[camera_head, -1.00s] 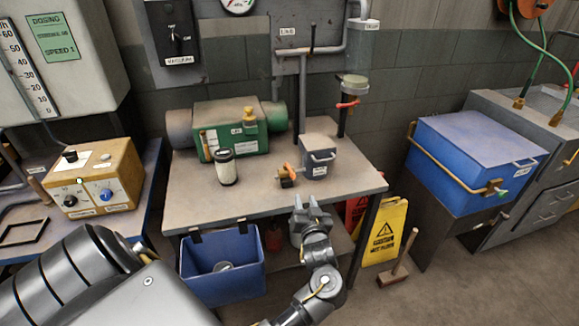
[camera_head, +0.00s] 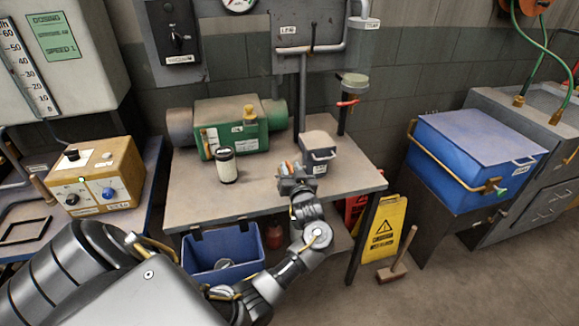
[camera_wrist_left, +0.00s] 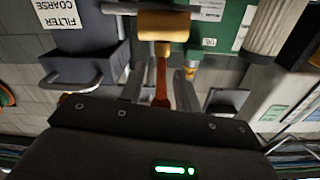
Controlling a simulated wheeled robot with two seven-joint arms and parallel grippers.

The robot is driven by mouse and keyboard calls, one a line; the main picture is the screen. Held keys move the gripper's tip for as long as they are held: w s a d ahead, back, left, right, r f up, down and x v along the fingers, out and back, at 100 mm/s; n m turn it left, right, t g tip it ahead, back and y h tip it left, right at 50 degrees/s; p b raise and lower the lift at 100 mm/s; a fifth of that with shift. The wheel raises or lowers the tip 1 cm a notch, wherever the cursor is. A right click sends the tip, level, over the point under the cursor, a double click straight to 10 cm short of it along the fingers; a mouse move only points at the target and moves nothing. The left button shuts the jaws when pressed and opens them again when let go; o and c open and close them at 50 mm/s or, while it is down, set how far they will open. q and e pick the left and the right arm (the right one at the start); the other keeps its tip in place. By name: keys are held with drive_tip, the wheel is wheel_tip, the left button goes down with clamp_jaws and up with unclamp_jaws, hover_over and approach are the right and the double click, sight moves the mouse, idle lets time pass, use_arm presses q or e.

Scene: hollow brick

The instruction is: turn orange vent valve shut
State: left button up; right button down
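The orange vent valve lever (camera_wrist_left: 161,88) shows in the left wrist view, with a brass-coloured cylindrical part (camera_wrist_left: 163,26) beyond it. In the head view the valve sits at the left of the grey filter box (camera_head: 318,149) and is mostly hidden by my gripper. My left gripper (camera_head: 296,170) is at the valve, above the front of the table. In the left wrist view its two fingers (camera_wrist_left: 160,84) stand apart, one on each side of the orange lever. A gap shows beside the lever; contact is not clear.
A white-and-black canister (camera_head: 226,166) stands left of the valve, before a green unit (camera_head: 236,130). A blue bin (camera_head: 222,253) hangs below the table's front edge (camera_head: 205,217). A yellow caution sign (camera_head: 384,230) stands at the right.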

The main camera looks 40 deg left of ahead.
use_arm(q)
drive_tip(key=shift+w+a, duration=0.3)
drive_tip(key=shift+a, duration=0.1)
use_arm(e)
drive_tip(key=shift+a, duration=0.15)
drive_tip(key=shift+a, duration=0.1)
use_arm(q)
clamp_jaws()
use_arm(e)
drive_tip(key=shift+a, duration=0.1)
use_arm(q)
drive_tip(key=shift+s+a+r, duration=0.1)
use_arm(e)
drive_tip(key=shift+r, duration=0.2)
